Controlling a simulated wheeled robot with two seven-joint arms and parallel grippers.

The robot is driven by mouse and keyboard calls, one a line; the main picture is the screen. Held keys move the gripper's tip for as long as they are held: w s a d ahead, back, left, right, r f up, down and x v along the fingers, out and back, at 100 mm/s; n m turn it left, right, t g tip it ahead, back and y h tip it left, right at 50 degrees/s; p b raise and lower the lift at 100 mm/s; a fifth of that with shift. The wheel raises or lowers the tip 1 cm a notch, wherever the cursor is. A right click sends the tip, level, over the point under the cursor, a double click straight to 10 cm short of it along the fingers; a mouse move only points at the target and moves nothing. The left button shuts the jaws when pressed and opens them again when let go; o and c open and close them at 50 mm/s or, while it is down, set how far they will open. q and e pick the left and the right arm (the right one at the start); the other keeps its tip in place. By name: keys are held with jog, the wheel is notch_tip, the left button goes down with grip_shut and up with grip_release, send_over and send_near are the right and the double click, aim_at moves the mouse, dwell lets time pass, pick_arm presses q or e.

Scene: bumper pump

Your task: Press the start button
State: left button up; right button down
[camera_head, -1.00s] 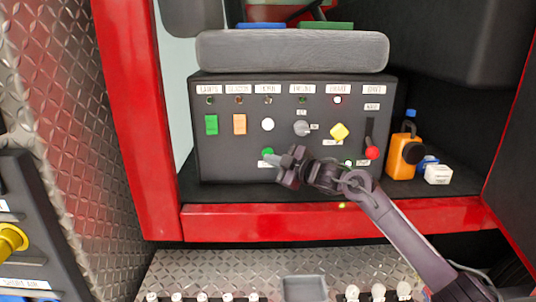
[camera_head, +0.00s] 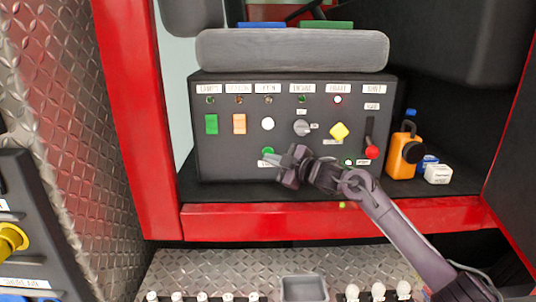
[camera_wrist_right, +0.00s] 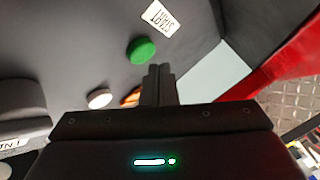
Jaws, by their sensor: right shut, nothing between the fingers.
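The start button is a round green button (camera_head: 267,151) low on the front of the dark control panel (camera_head: 225,158). It also shows in the right wrist view as a green disc (camera_wrist_right: 141,50) beside an upside-down START label (camera_wrist_right: 160,18). My right gripper (camera_head: 279,161) is shut and empty, just below and right of the button in the head view. In the wrist view its fingertips (camera_wrist_right: 158,72) are close to the button, slightly to its right; I cannot tell the exact gap. The gripper partly covers the label under the button. My left gripper is not in view.
The panel also holds a green switch (camera_head: 211,124), an orange switch (camera_head: 239,123), a white button (camera_head: 267,124), a grey knob (camera_head: 302,128), a yellow knob (camera_head: 339,131) and a red-tipped lever (camera_head: 371,151). An orange container (camera_head: 400,162) stands right of it. A red sill (camera_head: 230,222) runs below.

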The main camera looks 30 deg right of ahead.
jog(key=shift+w, duration=0.1)
dwell(0.7)
jog(key=shift+w+d, duration=0.15)
jog(key=shift+w, duration=0.15)
jog(key=shift+w+d, duration=0.2)
jog(key=shift+w, duration=0.15)
dwell(0.7)
jog(key=shift+s, duration=0.15)
jog(key=shift+s+a, duration=0.3)
jog(key=shift+s, duration=0.3)
jog(key=s, duration=0.1)
jog(key=s+a, duration=0.1)
jog(key=s, duration=0.1)
jog(key=s+a, duration=0.1)
jog(key=shift+s+a, duration=0.15)
jog(key=shift+s, duration=0.1)
dwell(0.4)
